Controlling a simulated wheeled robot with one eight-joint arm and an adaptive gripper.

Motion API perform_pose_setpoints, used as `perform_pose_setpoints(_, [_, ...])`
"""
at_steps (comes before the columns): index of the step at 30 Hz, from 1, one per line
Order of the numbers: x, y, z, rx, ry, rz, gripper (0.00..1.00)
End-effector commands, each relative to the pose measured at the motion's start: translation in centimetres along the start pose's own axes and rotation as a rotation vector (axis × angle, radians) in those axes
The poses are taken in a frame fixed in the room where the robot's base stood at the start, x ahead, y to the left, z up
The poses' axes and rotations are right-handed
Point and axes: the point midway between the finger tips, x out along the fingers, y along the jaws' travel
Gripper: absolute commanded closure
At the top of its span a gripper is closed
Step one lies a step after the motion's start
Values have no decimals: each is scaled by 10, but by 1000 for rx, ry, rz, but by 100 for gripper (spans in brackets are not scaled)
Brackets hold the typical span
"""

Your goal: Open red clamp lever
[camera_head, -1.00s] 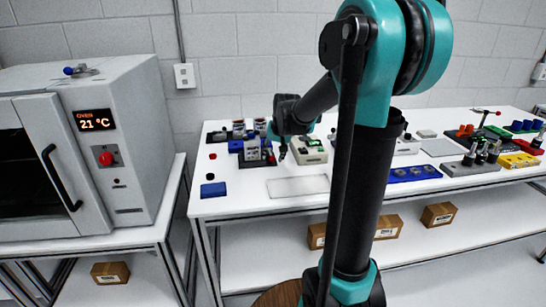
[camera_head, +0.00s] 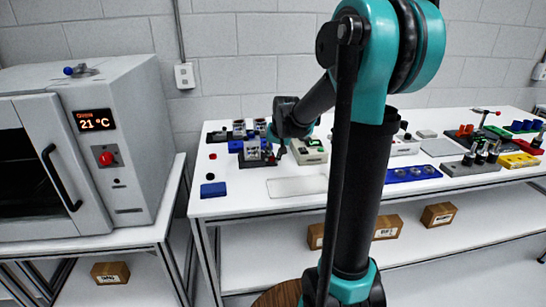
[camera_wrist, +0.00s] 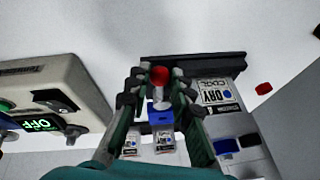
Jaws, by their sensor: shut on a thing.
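The red clamp lever's round red knob (camera_wrist: 159,76) shows in the wrist view, on a pale stem above a blue part (camera_wrist: 161,116) of a small fixture. My gripper (camera_wrist: 158,84) has its two fingers on either side of the knob and stem, shut on the lever. The exact contact faces are hidden. In the head view my gripper (camera_head: 279,150) is low at the right side of the dark fixture (camera_head: 252,157) on the white bench. The lever is too small to make out there.
A beige device with a green display (camera_wrist: 42,125) stands close on the left in the wrist view. A pale flat plate (camera_head: 297,187) lies in front on the bench (camera_head: 240,205). An oven (camera_head: 130,145) stands far left.

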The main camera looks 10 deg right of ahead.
Motion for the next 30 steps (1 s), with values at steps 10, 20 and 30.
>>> perform_pose_setpoints(10, [0,4,-2,-36,-8,-16,100])
perform_pose_setpoints(20, [-1,21,-10,-232,-49,-98,100])
perform_pose_setpoints(30, [2,41,-26,-521,-110,-218,100])
